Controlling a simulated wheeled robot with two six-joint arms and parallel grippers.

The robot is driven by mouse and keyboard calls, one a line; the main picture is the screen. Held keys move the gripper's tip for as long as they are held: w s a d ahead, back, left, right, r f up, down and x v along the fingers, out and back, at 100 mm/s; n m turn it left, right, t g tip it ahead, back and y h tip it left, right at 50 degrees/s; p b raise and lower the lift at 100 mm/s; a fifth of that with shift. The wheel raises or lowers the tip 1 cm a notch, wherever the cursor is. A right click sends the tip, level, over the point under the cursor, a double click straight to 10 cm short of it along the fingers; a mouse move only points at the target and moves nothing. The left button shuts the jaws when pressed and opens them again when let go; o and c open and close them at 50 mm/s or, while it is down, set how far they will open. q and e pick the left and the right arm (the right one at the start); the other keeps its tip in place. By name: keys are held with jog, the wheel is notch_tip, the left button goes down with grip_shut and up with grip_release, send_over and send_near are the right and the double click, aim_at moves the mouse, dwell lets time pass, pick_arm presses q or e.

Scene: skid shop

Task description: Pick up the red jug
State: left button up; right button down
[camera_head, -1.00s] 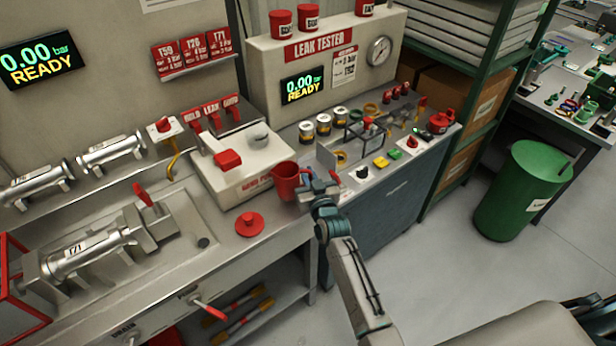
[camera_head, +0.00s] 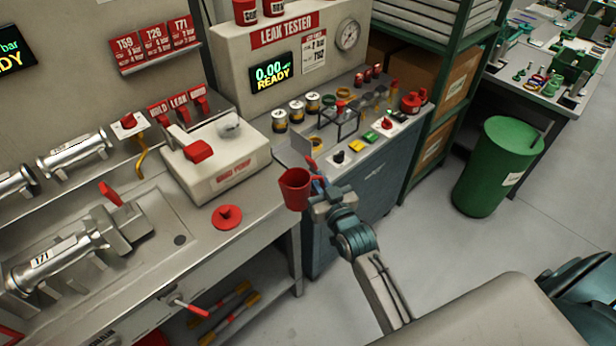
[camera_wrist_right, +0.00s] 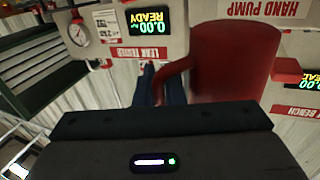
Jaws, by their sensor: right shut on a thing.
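The red jug (camera_head: 295,189) is near the middle of the head view, in front of the bench's right end. It looks upright, and its open top faces up. My right gripper (camera_head: 318,187) is shut on the jug's handle, at the jug's right side. In the right wrist view the jug (camera_wrist_right: 232,60) fills the upper right, and its handle runs to the dark fingers of my right gripper (camera_wrist_right: 160,85). The jug appears to be held clear of the bench top. My left gripper is not in view.
A round red lid-like piece (camera_head: 228,217) lies on the steel bench. The leak tester bench (camera_head: 372,187) with small cans is to the right. A green bin (camera_head: 497,170) stands on open grey floor.

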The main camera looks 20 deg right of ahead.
jog(key=shift+s+d+r+b, duration=0.15)
jog(key=shift+s+d, duration=0.25)
jog(key=shift+s, duration=0.4)
jog(key=shift+s+d+r+b, duration=0.15)
jog(key=shift+s+d, duration=0.25)
jog(key=shift+s, duration=0.4)
jog(key=shift+f, duration=0.1)
jog(key=shift+s, duration=0.15)
